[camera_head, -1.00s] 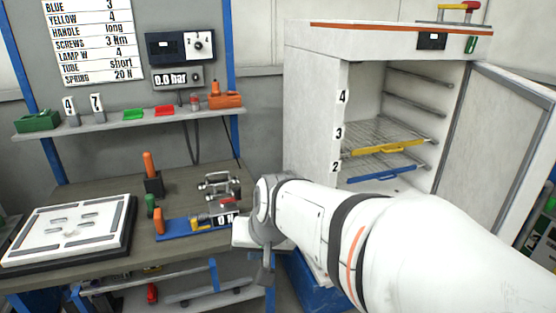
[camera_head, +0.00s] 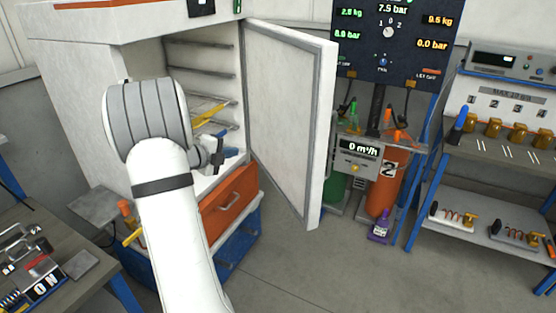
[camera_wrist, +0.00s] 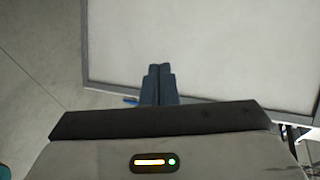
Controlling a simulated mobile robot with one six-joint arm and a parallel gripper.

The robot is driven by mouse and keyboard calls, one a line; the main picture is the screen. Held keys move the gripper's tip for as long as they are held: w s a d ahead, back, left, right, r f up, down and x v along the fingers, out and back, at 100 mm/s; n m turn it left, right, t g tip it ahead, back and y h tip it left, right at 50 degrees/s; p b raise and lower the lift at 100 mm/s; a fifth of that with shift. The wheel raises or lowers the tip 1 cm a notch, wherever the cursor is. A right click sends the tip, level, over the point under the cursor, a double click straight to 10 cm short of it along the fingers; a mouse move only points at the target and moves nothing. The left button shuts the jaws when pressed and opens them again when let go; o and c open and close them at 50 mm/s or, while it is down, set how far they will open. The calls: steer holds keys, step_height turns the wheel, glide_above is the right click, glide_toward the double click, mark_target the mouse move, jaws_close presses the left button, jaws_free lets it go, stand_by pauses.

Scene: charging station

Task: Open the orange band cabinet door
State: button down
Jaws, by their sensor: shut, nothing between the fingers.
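The white cabinet (camera_head: 75,50) with the orange band along its top stands at the left in the head view. Its door (camera_head: 285,110) is swung wide open to the right, with its grey-edged inner face showing. My gripper (camera_head: 218,153) is in front of the cabinet opening, left of the door. In the wrist view my gripper (camera_wrist: 159,70) has its two dark fingers together and empty. The fingertips overlap the lower edge of a pale grey-framed panel (camera_wrist: 210,45), which looks like the door. I cannot tell whether they touch it.
An orange drawer (camera_head: 228,203) is below the cabinet opening, above a blue base (camera_head: 238,245). Orange and green cylinders stand behind the door's free edge, with a purple bottle (camera_head: 380,226) on the floor. A workbench (camera_head: 60,275) is at lower left. Floor at centre right is clear.

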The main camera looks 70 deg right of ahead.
mark_target(306, 163)
steer(key=s+d+f+m+g+y+p, duration=0.1)
steer(key=s+d+f, duration=0.1)
steer(key=s, duration=0.4)
steer(key=s+d+f+m+g+y+p, duration=0.1)
steer(key=s+d+f+m+g+p, duration=0.1)
steer(key=s+d, duration=0.3)
steer(key=s+d+f+m+g+p, duration=0.1)
steer(key=s+d+f+m+g, duration=0.1)
steer(key=s+d, duration=0.2)
steer(key=shift+s+f+y, duration=0.15)
steer(key=shift+s+y, duration=0.25)
steer(key=shift+s, duration=1.2)
